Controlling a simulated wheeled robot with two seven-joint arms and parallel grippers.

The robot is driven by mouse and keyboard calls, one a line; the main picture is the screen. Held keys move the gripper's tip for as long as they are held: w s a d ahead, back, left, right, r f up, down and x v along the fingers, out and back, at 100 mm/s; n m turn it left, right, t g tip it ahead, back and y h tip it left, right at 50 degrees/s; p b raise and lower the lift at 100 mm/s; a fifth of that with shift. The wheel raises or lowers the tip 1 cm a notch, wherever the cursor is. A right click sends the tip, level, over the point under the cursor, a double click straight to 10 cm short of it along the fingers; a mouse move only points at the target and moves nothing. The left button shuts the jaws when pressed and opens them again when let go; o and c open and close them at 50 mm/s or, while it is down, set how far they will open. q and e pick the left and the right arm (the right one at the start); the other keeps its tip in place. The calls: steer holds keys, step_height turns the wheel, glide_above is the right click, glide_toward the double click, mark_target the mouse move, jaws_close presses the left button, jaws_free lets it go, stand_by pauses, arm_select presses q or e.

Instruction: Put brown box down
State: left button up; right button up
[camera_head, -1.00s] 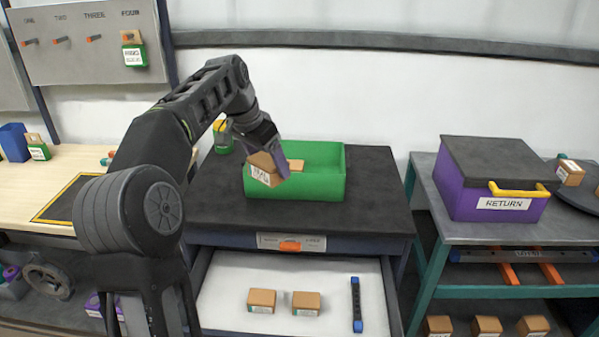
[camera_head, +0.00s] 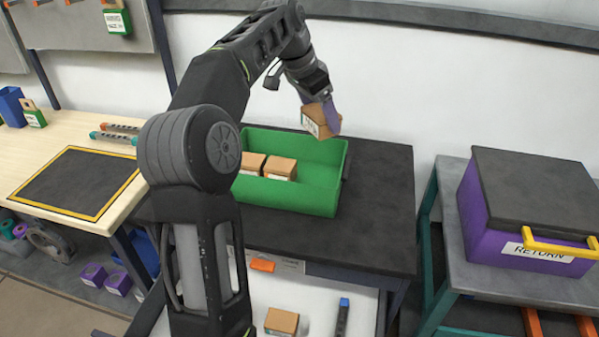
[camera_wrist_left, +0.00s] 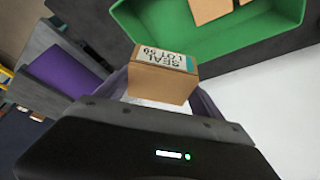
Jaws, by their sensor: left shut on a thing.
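My left gripper (camera_head: 327,112) is shut on a brown box (camera_head: 318,122) with a white label. It holds the box in the air above the right part of the green bin (camera_head: 318,198). The green bin also shows there (camera_wrist_left: 160,42), apart from the box. Two other brown boxes (camera_head: 252,163) (camera_head: 280,168) lie side by side in the left part of the bin. The bin's right part looks empty. My right gripper is not in view.
A purple RETURN box (camera_head: 490,222) is on the right. A wooden bench (camera_head: 60,150) is on the left.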

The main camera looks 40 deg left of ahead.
arm_select(q)
steer(key=shift+s, duration=0.15)
glide_above(322, 184)
steer(key=s, duration=0.2)
steer(key=f, duration=1.3)
steer(key=shift+w+a+f, duration=0.2)
steer(key=shift+a+f, duration=0.05)
steer(key=shift+f, duration=2.2)
steer(key=shift+f, duration=0.2)
steer(key=o, duration=1.2)
steer(key=shift+c, duration=0.2)
